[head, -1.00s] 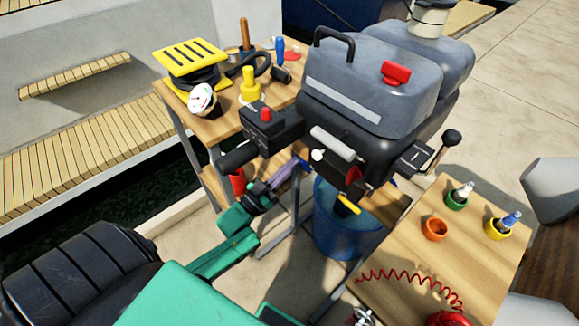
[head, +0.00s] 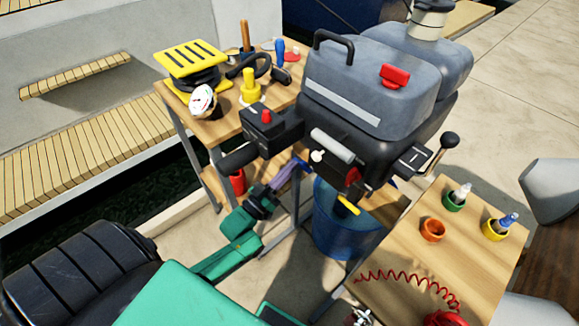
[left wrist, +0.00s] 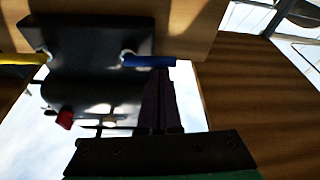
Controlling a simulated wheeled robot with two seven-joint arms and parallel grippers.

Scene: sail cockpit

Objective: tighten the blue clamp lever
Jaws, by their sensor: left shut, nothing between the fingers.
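The blue clamp lever (left wrist: 150,61) shows in the left wrist view as a short blue bar sticking out from a dark bracket (left wrist: 90,45). In the head view a bit of blue shows by my fingertips, under the grey outboard motor (head: 370,85); most of the lever is hidden there. My left gripper (head: 296,168) reaches up under the motor's left side. Its fingers are shut and empty. In the left wrist view the dark fingers (left wrist: 160,78) end close to the blue lever; I cannot tell whether they touch it. My right gripper is not in view.
A yellow lever (head: 348,205) hangs under the motor above a blue bucket (head: 345,235). The black tiller handle (head: 237,157) juts out above my left arm. A wooden table (head: 395,270) with cups and a red coiled cord stands at right. A cluttered table (head: 215,130) stands behind.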

